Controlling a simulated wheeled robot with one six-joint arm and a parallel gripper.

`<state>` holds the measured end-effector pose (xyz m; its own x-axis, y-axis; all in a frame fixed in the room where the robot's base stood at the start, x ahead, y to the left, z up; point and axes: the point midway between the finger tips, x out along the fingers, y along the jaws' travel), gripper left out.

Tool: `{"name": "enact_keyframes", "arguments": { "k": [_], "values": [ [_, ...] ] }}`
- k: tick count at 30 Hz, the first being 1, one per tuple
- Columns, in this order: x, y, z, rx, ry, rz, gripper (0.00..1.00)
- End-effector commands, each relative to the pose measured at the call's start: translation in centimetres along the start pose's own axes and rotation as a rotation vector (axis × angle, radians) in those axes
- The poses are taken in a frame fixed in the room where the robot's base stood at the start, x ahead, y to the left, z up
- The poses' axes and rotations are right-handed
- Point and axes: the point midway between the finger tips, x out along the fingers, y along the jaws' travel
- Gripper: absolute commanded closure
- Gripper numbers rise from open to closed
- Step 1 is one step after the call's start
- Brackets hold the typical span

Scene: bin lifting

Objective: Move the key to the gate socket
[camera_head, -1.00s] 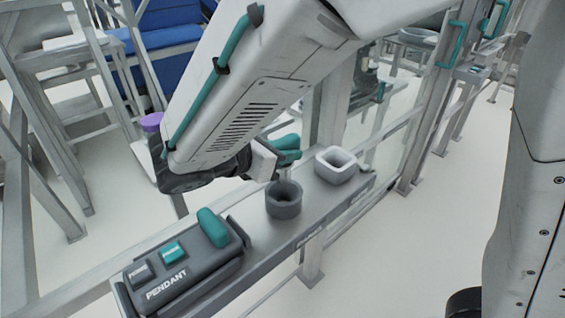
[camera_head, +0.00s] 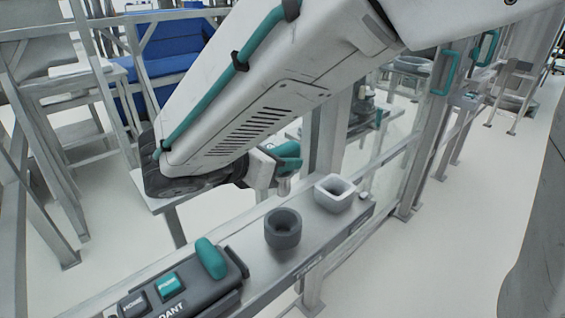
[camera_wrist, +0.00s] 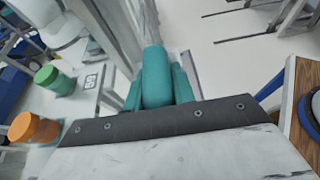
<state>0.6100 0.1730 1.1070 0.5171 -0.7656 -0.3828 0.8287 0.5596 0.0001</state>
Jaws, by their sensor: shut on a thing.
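My gripper (camera_head: 285,158) is at the end of my arm, above and behind the narrow grey shelf in the head view. In the wrist view its teal fingers (camera_wrist: 157,85) are shut on a rounded teal piece, which I take as the key (camera_wrist: 155,72). In the head view I cannot tell the key from the fingers. A dark round socket (camera_head: 283,241) and a white square socket (camera_head: 322,201) stand upright on the shelf. Both look empty, and I cannot tell which is the gate socket. The gripper is apart from both.
A pendant box (camera_head: 182,293) with a teal knob lies on the near end of the shelf (camera_head: 310,240). A railing and gate posts with teal handles (camera_head: 446,73) stand to the right. Green (camera_wrist: 52,80) and orange (camera_wrist: 35,128) knobs show in the wrist view.

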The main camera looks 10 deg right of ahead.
Motion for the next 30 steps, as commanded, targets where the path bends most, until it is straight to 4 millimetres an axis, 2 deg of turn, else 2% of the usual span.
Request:
{"name": "enact_keyframes", "arguments": {
  "k": [16, 30],
  "values": [
    [-1.2, 0.0, 3.0, 0.001, 0.0, 0.0, 1.0],
    [-1.2, 0.1, 3.5, 0.0, -0.001, 0.001, 1.0]
  ]
}}
